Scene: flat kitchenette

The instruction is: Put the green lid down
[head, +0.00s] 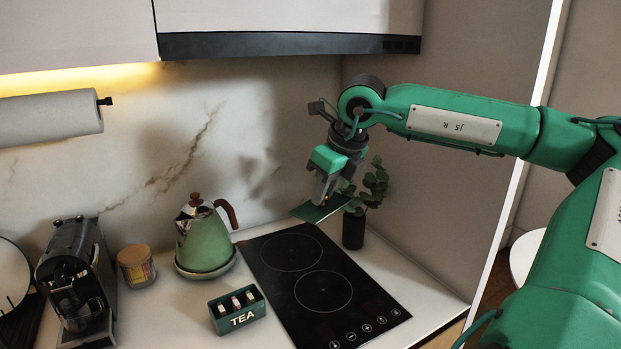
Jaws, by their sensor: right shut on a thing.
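The green lid (313,211) is a flat dark green piece in the head view, held in the air above the far right part of the black cooktop. My right gripper (321,197) points down and is shut on the lid. The green tea box (237,310), marked TEA, stands without a cover on the counter left of the cooktop, with several packets inside. My left gripper is not in view.
A black cooktop (294,283) lies on the white counter. A green kettle (204,243), a small jar (137,266) and a coffee machine (75,281) stand to the left. A potted plant (354,229) stands close behind my right gripper. Some counter in front of the jar is clear.

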